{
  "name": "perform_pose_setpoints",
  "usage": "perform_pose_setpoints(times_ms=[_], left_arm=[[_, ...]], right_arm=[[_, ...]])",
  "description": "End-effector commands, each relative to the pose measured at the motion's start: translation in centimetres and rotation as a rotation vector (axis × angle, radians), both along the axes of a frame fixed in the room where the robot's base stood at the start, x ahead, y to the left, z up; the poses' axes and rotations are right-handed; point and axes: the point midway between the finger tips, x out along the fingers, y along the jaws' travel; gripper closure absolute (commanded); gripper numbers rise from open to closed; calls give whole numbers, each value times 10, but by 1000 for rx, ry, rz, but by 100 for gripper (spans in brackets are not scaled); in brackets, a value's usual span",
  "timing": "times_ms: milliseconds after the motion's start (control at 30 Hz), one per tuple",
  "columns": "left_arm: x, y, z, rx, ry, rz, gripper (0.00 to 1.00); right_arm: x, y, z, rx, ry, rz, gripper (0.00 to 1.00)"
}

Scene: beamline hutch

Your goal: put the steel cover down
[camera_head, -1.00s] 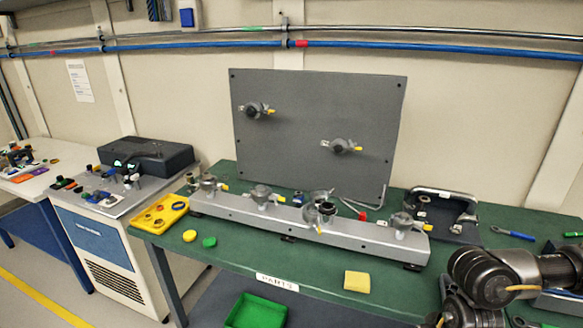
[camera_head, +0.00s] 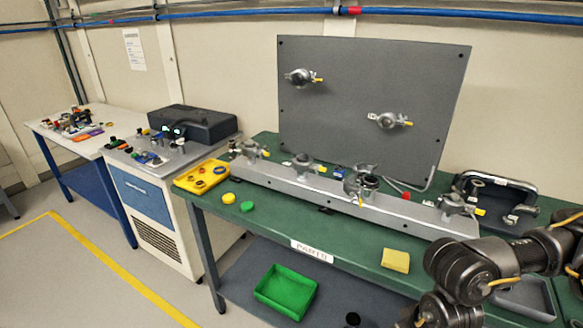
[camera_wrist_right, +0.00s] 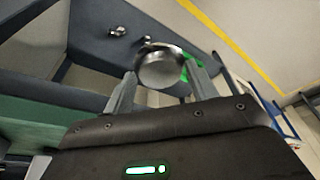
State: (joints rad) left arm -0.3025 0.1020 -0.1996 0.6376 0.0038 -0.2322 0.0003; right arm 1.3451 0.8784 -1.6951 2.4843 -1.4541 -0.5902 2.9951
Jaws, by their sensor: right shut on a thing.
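The steel cover (camera_wrist_right: 160,68) is a round, shiny metal piece in the right wrist view. My right gripper (camera_wrist_right: 162,80) is shut on it, with one finger at each side. The cover hangs in the air, with a bit of green behind its right edge. In the head view my right arm comes in at the lower right, in front of the green bench (camera_head: 262,228). The gripper and the cover cannot be made out there. My left gripper is in neither view.
A long grey rail (camera_head: 330,197) with several valve fittings lies along the bench, before an upright grey panel (camera_head: 370,85). A yellow tray (camera_head: 185,184) and a yellow sponge (camera_head: 396,260) are on the bench. A green bin (camera_head: 285,292) is on the lower shelf.

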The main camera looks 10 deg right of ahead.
Motion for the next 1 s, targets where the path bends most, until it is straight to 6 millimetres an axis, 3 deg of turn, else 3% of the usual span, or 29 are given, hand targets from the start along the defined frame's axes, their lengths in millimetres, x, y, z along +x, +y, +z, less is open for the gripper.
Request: perform_pose_setpoints(times_ms=[367, 567, 767, 1000], left_arm=[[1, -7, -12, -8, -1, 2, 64], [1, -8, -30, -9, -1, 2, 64], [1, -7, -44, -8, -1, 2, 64], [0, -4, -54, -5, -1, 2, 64]], right_arm=[[7, 18, -1, -5, -1, 80, 67], [27, 36, 3, -8, -9, 201, 67], [50, 50, 17, -7, -10, 288, 67], [78, 64, 46, -7, -8, 340, 67]])
